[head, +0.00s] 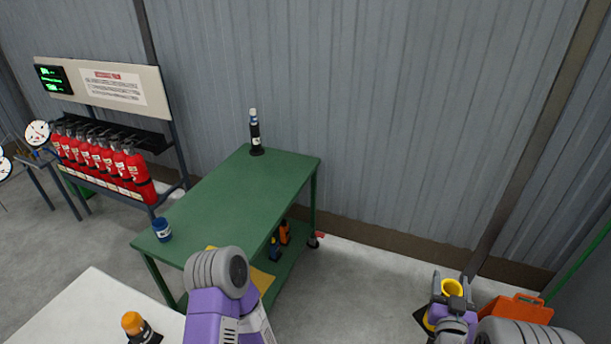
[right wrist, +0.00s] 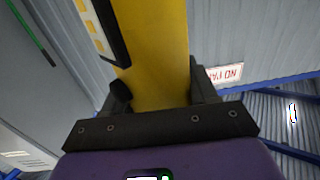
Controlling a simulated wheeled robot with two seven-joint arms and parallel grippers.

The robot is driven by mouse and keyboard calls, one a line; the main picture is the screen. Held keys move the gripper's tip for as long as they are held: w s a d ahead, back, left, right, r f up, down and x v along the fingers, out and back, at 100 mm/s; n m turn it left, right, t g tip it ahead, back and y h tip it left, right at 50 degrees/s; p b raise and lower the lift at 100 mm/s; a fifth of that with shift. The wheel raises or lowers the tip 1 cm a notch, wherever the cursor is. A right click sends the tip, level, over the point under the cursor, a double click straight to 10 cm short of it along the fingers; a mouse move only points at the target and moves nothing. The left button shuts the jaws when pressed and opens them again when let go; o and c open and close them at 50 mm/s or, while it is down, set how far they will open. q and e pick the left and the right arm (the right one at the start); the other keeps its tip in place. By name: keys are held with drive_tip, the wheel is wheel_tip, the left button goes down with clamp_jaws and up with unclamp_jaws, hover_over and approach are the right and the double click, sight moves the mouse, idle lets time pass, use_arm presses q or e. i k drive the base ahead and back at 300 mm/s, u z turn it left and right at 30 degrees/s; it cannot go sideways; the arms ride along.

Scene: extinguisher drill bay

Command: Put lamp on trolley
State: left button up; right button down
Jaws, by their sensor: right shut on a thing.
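The green trolley (head: 215,195) stands against the back wall, with a flat top, a lower shelf and a caster. My right gripper (head: 453,288) is low at the right of the head view, to the right of the trolley and apart from it. It is shut on a yellow thing (head: 452,287), probably the lamp. In the right wrist view this yellow body (right wrist: 160,50), with a black and white panel on one side, fills the space between the fingers. Its far end is out of view. My left gripper is not in view.
On the trolley top stand a dark bottle with a pale cap (head: 255,135) at the back and a blue can (head: 162,230) at the front left. The middle is clear. An orange toolbox (head: 517,308) is at lower right; red extinguishers (head: 105,160) hang left. A white table (head: 85,305) is in front.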

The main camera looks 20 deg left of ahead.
sight(242, 199)
drive_tip(key=i, duration=2.6)
drive_tip(key=u, duration=3.35)
drive_tip(key=i, duration=0.5)
